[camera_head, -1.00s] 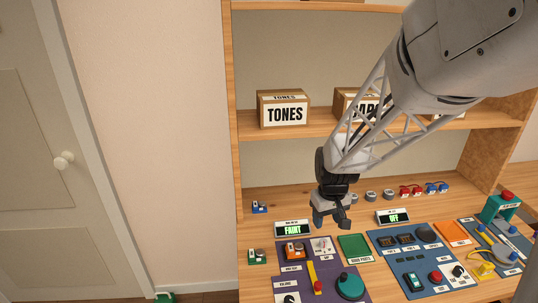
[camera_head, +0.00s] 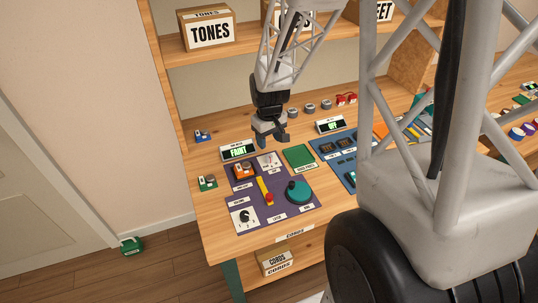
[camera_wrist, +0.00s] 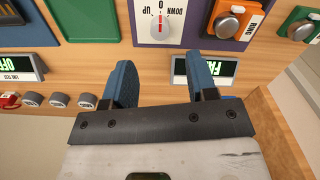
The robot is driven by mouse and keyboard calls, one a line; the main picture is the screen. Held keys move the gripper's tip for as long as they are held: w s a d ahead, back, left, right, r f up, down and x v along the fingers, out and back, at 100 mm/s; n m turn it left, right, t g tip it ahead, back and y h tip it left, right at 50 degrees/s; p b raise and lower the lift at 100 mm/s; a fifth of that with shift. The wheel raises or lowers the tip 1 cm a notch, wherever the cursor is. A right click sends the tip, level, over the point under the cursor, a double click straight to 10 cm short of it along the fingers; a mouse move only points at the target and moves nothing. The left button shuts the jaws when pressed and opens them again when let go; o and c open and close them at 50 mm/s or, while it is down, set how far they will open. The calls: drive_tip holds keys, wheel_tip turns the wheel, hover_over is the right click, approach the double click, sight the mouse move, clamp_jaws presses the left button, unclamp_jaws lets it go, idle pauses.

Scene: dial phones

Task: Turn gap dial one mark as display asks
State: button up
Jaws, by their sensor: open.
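A white plate with a round dial and red pointer (camera_head: 268,160) sits at the top of the purple panel (camera_head: 284,211). In the wrist view this dial (camera_wrist: 158,26) is marked DOWN, 0 and UP, with its pointer near 0. A second white plate with a black knob (camera_head: 244,215) is at the panel's lower left. I cannot read which one is labelled gap. The display (camera_head: 238,151) behind the panel reads FAINT. My gripper (camera_head: 273,141) is open and empty, above the bench just behind the marked dial. Its blue fingers (camera_wrist: 161,82) straddle the dial's line, apart from it.
An orange control (camera_head: 244,171), a yellow slider (camera_head: 262,187) and a teal wheel (camera_head: 298,191) crowd the purple panel. A green tray (camera_head: 300,156) and an OFF display (camera_head: 330,125) lie to the right. A shelf with a TONES box (camera_head: 208,30) stands above.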

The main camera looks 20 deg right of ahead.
sight(269, 156)
drive_tip(key=shift+f, duration=3.8)
drive_tip(key=c, duration=0.9)
drive_tip(key=shift+c, duration=0.2)
drive_tip(key=shift+m, duration=0.5)
drive_tip(key=m, duration=0.3)
drive_tip(key=shift+m, duration=2.5)
